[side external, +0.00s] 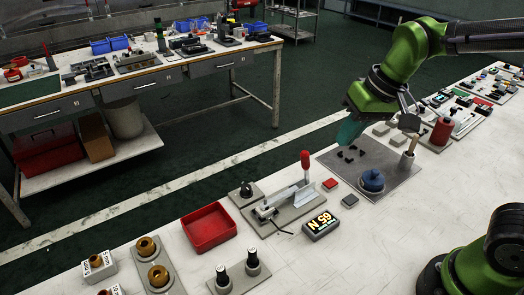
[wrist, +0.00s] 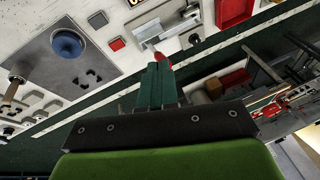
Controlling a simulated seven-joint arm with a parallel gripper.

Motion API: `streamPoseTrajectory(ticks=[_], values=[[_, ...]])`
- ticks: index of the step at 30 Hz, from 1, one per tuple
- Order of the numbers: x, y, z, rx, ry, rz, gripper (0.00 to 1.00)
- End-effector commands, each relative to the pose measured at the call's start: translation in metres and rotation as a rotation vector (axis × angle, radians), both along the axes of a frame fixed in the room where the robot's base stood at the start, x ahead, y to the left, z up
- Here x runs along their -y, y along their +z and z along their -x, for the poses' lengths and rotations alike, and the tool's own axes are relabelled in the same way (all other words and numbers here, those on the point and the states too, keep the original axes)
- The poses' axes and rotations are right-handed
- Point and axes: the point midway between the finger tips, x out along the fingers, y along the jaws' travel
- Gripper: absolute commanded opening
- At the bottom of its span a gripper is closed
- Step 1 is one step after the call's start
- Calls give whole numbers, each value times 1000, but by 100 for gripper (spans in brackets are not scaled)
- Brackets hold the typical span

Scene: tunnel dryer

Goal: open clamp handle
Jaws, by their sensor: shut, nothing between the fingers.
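The toggle clamp (side external: 285,202) sits on a grey plate on the white bench. Its red-gripped handle (side external: 305,160) stands upright. In the wrist view the clamp (wrist: 178,30) is at the top, and the red grip (wrist: 161,58) shows right at the ends of my fingers, partly hidden by them. My gripper (side external: 347,138) is shut and empty, its teal fingers to the right of the handle in the side view, with a visible gap. In the wrist view the fingers (wrist: 156,72) lie together. Contact with the handle cannot be confirmed from the wrist view.
A red tray (side external: 209,228) is left of the clamp. A display box (side external: 320,225) and small red (side external: 330,184) and grey blocks lie to its right. A grey plate with a blue knob (side external: 372,180) is below my arm. Several fixtures line the bench.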

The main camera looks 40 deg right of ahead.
Motion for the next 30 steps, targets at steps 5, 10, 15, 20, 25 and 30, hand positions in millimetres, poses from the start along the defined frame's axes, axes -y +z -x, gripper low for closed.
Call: streamPoseTrajectory(ticks=[5,10,15,20,25,30], values=[[-15,-7,-45,-136,20,90,0],[-29,-17,-84,-248,1,201,0],[-48,-30,-118,-340,-54,335,0],[-71,-42,-143,-394,-152,468,0],[-99,-48,-157,-406,-302,571,0],[-114,-34,-160,-388,-474,583,0]])
